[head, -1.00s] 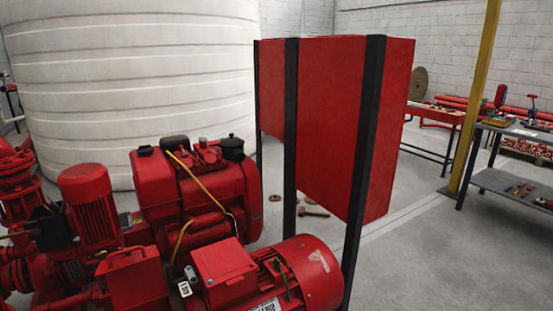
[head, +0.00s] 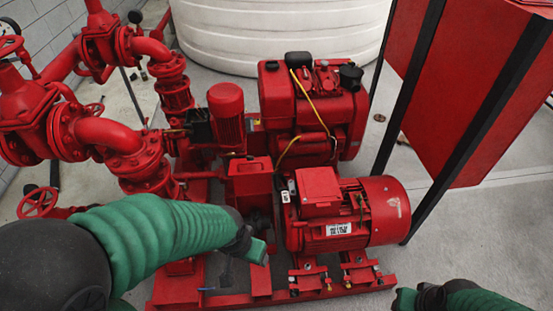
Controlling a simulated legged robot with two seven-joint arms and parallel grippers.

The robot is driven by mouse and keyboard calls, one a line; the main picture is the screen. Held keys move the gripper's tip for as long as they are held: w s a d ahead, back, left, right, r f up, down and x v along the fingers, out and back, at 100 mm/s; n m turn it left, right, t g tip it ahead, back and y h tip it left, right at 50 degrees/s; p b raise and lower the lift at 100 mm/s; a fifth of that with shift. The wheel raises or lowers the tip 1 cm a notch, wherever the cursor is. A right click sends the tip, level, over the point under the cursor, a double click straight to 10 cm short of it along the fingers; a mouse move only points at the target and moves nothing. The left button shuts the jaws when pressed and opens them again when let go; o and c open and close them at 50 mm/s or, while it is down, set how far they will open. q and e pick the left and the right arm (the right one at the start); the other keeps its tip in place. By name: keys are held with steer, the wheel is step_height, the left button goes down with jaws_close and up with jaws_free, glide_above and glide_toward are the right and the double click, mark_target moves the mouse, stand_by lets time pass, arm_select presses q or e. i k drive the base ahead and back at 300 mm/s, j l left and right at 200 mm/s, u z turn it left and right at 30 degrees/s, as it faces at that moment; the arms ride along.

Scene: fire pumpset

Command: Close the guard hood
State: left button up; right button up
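A red box-like cover (head: 248,182), which looks like the guard hood, stands between the pump side and the red electric motor (head: 375,212). A dark gap shows below it, so it appears raised, though its hinge and exact angle are unclear. My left gripper (head: 258,250) is in front of and below this cover, above the red base frame. I see no clear contact with the cover, and its finger opening is hard to make out. My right gripper (head: 405,299) is at the bottom edge, right of the base frame, partly cut off; its opening is unclear.
Red pipes and valves (head: 95,130) crowd the left. A red engine (head: 315,115) stands behind the motor. A red panel box (head: 470,100) on black posts stands close on the right. A white tank (head: 280,30) is behind. Floor is clear at lower right.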

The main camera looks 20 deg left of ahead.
mark_target(252, 180)
steer(key=u, duration=0.9)
